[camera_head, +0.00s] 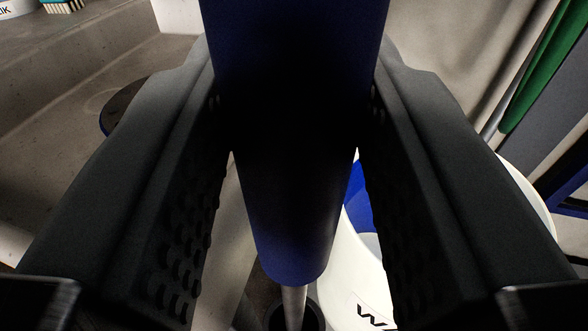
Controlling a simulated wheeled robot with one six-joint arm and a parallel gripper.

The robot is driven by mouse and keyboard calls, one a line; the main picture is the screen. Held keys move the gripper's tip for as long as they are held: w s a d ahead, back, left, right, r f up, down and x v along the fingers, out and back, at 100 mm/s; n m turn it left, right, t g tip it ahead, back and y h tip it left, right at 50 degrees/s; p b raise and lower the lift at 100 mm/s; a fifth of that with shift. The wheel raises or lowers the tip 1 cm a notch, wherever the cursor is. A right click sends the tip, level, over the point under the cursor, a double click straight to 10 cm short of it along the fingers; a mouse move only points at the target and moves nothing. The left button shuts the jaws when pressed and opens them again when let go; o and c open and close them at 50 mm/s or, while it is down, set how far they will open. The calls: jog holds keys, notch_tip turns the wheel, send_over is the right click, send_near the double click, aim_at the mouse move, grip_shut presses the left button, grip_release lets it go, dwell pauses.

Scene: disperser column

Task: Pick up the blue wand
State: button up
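The blue wand (293,225) stands out large in the middle of the view, with a thick dark blue handle that narrows downward. A thin metal rod (293,304) comes out of its lower end. My gripper (294,115) has one black finger on each side of the handle. The fingers meet both edges of the handle in the upper middle, and the handle is in deep shadow there. My gripper looks shut on the wand. The wand's top runs out of the picture.
A white bucket (350,275) with blue inside stands close behind the right finger. A dark round opening (312,318) lies around the rod's lower end. A green bar (540,70) slants at the upper right. Grey floor (60,165) shows at the left.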

notch_tip(320, 180, up, 28)
dwell(0.4)
jog(key=shift+f, duration=0.1)
